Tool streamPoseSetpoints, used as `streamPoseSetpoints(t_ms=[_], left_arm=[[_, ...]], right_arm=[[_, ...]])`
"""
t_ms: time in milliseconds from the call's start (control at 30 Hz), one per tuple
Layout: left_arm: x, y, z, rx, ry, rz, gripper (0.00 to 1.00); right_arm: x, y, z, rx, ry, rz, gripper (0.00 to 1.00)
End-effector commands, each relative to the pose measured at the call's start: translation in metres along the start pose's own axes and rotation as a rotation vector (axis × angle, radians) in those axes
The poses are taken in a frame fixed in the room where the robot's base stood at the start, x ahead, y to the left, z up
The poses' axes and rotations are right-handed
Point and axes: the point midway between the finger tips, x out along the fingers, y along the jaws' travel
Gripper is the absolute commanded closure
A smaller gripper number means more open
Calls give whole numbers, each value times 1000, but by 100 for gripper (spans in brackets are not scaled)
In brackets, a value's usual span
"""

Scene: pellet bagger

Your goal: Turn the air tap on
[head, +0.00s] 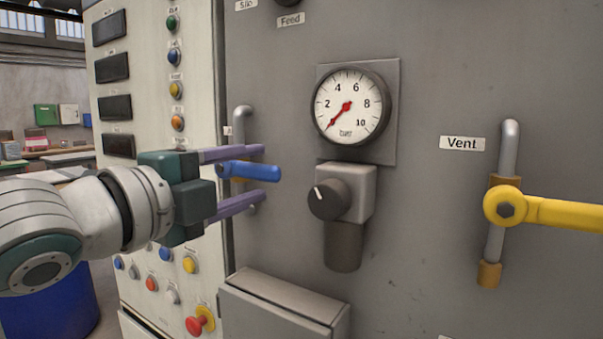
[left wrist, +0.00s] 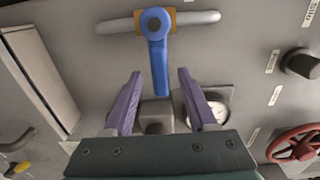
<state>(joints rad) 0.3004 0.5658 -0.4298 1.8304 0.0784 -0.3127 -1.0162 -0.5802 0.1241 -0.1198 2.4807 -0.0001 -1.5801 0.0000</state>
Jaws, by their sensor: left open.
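The tap with a blue lever (head: 250,171) sits on a grey vertical pipe (head: 242,118) on the machine's front; its label is mostly hidden, so I cannot read "air" on it. The lever stands out crosswise to the pipe. In the left wrist view the blue lever (left wrist: 157,62) hangs from a brass body on the pipe (left wrist: 115,25), its free end reaching between my fingertips. My left gripper (head: 262,174) is open, with one purple finger above the lever and one below; gaps show on both sides. My right gripper is not in view.
A pressure gauge (head: 350,106) reads near zero, with a black regulator knob (head: 328,199) below. The Vent tap's yellow lever (head: 550,213) points right, across its pipe. A grey box (head: 283,305) juts out below. A button panel (head: 155,60) stands left.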

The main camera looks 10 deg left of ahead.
Motion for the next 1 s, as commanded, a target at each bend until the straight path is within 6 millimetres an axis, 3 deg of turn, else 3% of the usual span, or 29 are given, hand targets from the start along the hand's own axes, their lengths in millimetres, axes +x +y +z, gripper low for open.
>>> streamPoseSetpoints(t_ms=[67, 533, 1000], left_arm=[[0, 0, 0, 0, 0, 0, 48], [0, 0, 0, 0, 0, 0, 100], [0, 0, 0, 0, -1, 0, 100]], right_arm=[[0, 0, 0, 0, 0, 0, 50], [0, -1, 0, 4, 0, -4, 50], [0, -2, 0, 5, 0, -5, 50]])
